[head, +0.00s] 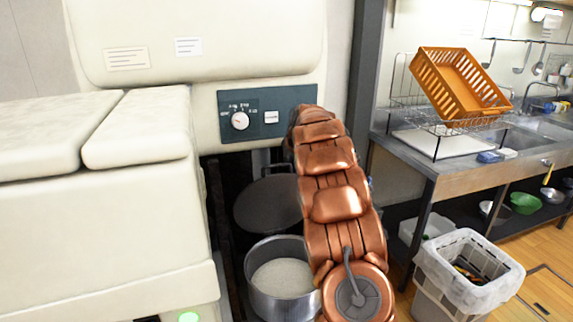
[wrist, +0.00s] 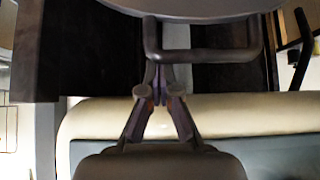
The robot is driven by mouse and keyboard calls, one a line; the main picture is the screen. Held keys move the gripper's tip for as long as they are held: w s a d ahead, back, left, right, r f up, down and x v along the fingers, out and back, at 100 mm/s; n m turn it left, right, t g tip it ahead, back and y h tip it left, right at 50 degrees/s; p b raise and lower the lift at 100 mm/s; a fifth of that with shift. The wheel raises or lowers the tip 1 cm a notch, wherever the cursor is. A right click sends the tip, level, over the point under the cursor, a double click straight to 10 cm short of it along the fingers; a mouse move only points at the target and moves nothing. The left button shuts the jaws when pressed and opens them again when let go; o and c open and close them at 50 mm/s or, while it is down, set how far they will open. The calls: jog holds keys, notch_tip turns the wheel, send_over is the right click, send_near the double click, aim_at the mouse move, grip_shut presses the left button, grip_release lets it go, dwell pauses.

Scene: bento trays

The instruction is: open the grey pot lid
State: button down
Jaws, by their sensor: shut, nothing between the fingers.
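The grey pot (head: 250,272) stands under the cream machine, its mouth uncovered and white contents showing. The dark grey round lid (head: 265,206) is tilted up behind the pot's mouth. A bar handle sticks up from the lid's top edge. In the wrist view the lid (wrist: 200,8) is along the top edge and its U-shaped handle (wrist: 205,55) is below it. My gripper (wrist: 163,75) is shut and empty, fingertips at the left part of the handle; I cannot tell whether they touch it. My copper arm hides the gripper in the head view.
The cream machine (head: 150,230) with a dial panel (head: 262,117) overhangs close to the lid. On the right are a metal counter (head: 440,185), an orange basket (head: 440,75) in a wire rack, and a lined bin (head: 440,270). Floor shows at far right.

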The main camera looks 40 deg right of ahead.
jog(key=s+b, duration=0.1)
jog(key=b, duration=0.1)
jog(key=s+a+f+b, duration=0.1)
jog(key=b, duration=0.1)
jog(key=shift+t+b, duration=0.3)
jog(key=shift+s+a+b, duration=0.35)
jog(key=shift+s+b, duration=0.3)
jog(key=shift+b, duration=0.6)
jog(key=shift+r, duration=0.15)
jog(key=v, duration=1)
jog(key=shift+s+f, duration=0.15)
jog(key=shift+f, duration=0.05)
